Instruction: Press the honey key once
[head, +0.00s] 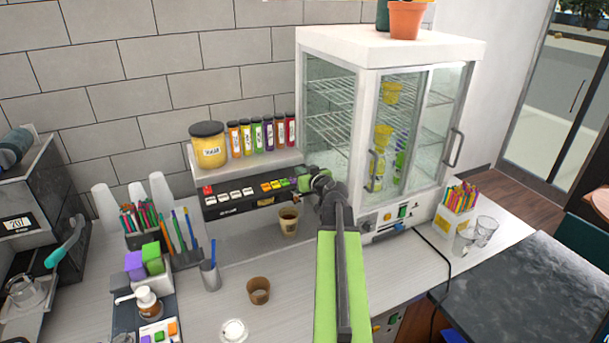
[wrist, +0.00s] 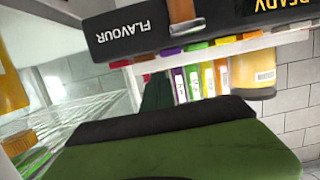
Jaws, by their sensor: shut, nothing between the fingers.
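The dark key panel (head: 235,206) runs along the front of a shelf in the head view, with a red key at its left, white keys in the middle and coloured keys (head: 274,185) at its right. No key label is readable, so I cannot tell which is honey. In the wrist view the panel (wrist: 215,30) appears upside down with the word FLAVOUR, and coloured keys (wrist: 222,41) show along its edge. My gripper (head: 308,183) is shut and empty at the panel's right end, beside the coloured keys. Contact is not clear. It also fills the lower wrist view (wrist: 157,95).
Flavour bottles (head: 260,136) and a yellow jar (head: 207,148) stand on the shelf above the panel. A paper cup (head: 289,221) stands below it. A glass display cabinet (head: 382,55) is close on the right. Another cup (head: 258,291) stands on the counter in front.

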